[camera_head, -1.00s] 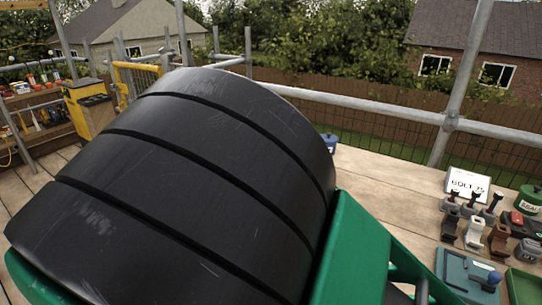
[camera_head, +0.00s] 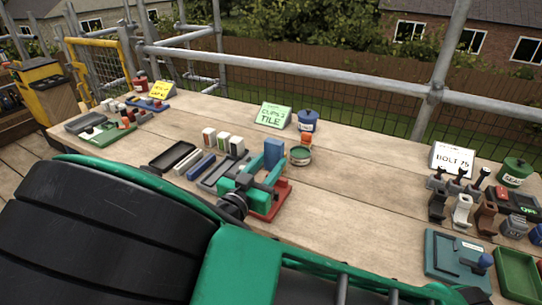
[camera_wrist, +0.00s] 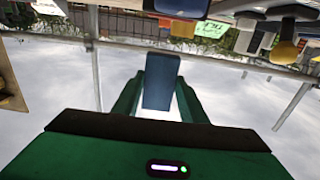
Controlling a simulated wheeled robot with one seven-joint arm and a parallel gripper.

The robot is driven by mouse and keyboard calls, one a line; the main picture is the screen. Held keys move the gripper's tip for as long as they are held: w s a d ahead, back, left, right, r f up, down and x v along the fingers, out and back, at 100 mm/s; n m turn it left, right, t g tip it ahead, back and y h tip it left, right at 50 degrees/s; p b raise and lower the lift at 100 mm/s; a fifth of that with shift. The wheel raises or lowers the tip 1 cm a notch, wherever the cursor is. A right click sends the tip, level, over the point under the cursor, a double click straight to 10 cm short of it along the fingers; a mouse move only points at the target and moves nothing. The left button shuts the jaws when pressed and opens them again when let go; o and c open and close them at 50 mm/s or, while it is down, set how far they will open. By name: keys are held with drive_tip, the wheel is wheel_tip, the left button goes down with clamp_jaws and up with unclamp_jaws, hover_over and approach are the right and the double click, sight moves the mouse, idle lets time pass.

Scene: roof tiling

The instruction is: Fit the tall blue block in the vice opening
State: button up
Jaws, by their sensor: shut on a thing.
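The tall blue block (camera_head: 273,152) stands upright at the middle of the bench in the head view. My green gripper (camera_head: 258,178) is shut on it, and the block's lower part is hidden. In the wrist view the blue block (camera_wrist: 162,82) sits between the two green fingers (camera_wrist: 158,103). A red piece (camera_head: 284,195), which looks like part of the vice, shows beside and below my gripper. My gripper hides most of it, so I cannot see the opening or tell whether the block is in it.
A green-labelled sign (camera_head: 274,115), a blue tin (camera_head: 308,120) and a round tin (camera_head: 300,155) stand behind the gripper. Dark trays (camera_head: 172,157) and small blocks (camera_head: 222,142) lie to its left. Tools and a teal fixture (camera_head: 455,260) are at right. Bare boards lie between.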

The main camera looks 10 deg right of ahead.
drive_tip(key=shift+a+f, duration=0.2)
drive_tip(key=shift+f, duration=3.1)
drive_tip(key=shift+s+f, duration=0.1)
drive_tip(key=shift+f, duration=0.45)
drive_tip(key=o, duration=1.2)
drive_tip(key=shift+r, duration=3.5)
